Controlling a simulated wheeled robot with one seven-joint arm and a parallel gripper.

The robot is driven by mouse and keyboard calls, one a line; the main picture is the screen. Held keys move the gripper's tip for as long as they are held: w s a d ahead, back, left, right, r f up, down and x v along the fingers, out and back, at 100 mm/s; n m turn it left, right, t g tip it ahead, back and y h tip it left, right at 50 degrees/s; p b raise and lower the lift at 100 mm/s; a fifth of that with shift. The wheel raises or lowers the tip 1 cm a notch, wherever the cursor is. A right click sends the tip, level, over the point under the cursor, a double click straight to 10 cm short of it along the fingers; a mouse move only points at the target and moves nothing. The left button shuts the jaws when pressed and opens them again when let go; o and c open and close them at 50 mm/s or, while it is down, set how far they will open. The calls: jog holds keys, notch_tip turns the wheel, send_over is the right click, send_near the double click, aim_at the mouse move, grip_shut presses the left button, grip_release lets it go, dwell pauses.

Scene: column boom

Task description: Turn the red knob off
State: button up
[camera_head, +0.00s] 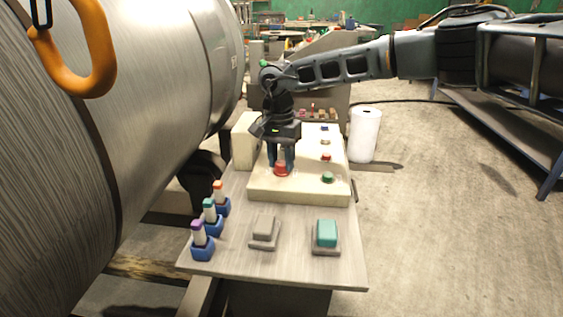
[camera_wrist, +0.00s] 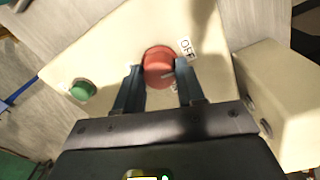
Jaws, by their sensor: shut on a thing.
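The red knob (camera_head: 282,169) sits on the near left part of a cream control panel (camera_head: 300,194). In the wrist view the red knob (camera_wrist: 159,66) is round, with a lighter pointer mark on its right side. An "OFF" label (camera_wrist: 187,47) is on the panel just right of the knob. My gripper (camera_head: 281,160) comes down from above onto the knob. In the wrist view my gripper (camera_wrist: 159,88) has one finger on each side of the knob and is shut on it. Part of the knob's near side lies between the fingers.
A green button (camera_head: 328,177) and a smaller red button (camera_head: 326,157) are on the panel. A large metal cylinder (camera_head: 150,110) is close on the left.

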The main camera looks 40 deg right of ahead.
aim_at(280, 162)
jog(key=shift+n, duration=0.6)
jog(key=shift+r, duration=0.1)
jog(key=o, duration=1)
jog(key=shift+o, duration=0.2)
notch_tip(280, 162, up, 8)
jog(key=shift+w+f+b, duration=0.15)
jog(key=shift+b, duration=0.4)
